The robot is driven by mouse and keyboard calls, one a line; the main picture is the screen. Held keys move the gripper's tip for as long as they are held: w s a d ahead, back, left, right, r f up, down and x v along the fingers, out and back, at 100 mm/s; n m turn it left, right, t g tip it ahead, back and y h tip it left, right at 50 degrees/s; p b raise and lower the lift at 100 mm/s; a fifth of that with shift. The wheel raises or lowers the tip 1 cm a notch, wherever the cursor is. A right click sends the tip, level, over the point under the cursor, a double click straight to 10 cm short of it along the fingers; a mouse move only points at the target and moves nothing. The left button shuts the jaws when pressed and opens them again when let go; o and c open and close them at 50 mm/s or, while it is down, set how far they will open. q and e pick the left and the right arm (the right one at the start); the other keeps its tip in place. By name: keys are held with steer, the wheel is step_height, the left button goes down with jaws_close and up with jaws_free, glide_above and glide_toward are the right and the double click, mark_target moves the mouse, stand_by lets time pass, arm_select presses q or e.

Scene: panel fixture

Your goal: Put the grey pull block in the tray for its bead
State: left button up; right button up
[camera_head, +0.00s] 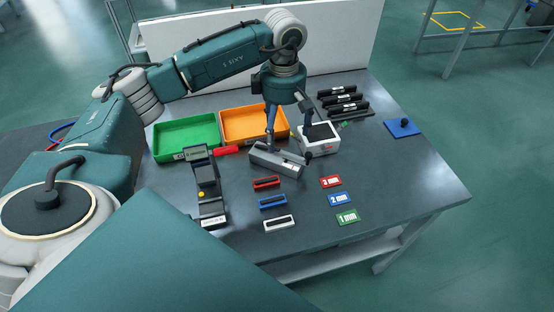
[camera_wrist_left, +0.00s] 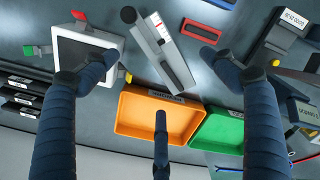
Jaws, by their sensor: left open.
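The grey pull block (camera_head: 277,160) lies on the table in front of the orange tray, with a long slot and a black knob at one end. In the left wrist view the pull block (camera_wrist_left: 165,55) shows a white scale with a red mark near the knob. The green tray (camera_head: 186,138) stands left of the orange tray (camera_head: 254,124); both look empty. My left gripper (camera_head: 288,138) points down, open, over the block; in the wrist view its fingers are spread on either side of it. Contact cannot be told. I cannot make out a bead. My right gripper is not in view.
A white box (camera_head: 318,146) with a dark top stands close right of the block. A black fixture (camera_head: 207,185) and red handle (camera_head: 225,150) are left. Coloured slotted pieces and mm plates lie in front. Black bars (camera_head: 344,102) and a blue knobbed plate (camera_head: 403,128) are right.

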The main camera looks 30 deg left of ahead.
mark_target(279, 152)
arm_select(q)
step_height(279, 152, down, 6)
steer(key=shift+w+a+r+p, duration=0.1)
steer(key=shift+a+r+p, duration=0.05)
steer(key=shift+p, duration=0.45)
steer(key=f+p, duration=0.1)
steer(key=f, duration=0.1)
steer(key=a+f+p, duration=0.1)
steer(key=f, duration=0.2)
steer(key=shift+w, duration=0.1)
steer(key=shift+a+f, duration=0.1)
steer(key=shift+f, duration=0.2)
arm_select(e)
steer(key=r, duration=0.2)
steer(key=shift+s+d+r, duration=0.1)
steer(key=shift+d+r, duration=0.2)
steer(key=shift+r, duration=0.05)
arm_select(q)
steer(key=shift+c, duration=0.6)
steer(key=c, duration=1.2)
steer(key=shift+w, duration=0.1)
steer(key=c, duration=0.4)
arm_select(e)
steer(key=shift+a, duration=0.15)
arm_select(q)
steer(key=shift+r, duration=0.15)
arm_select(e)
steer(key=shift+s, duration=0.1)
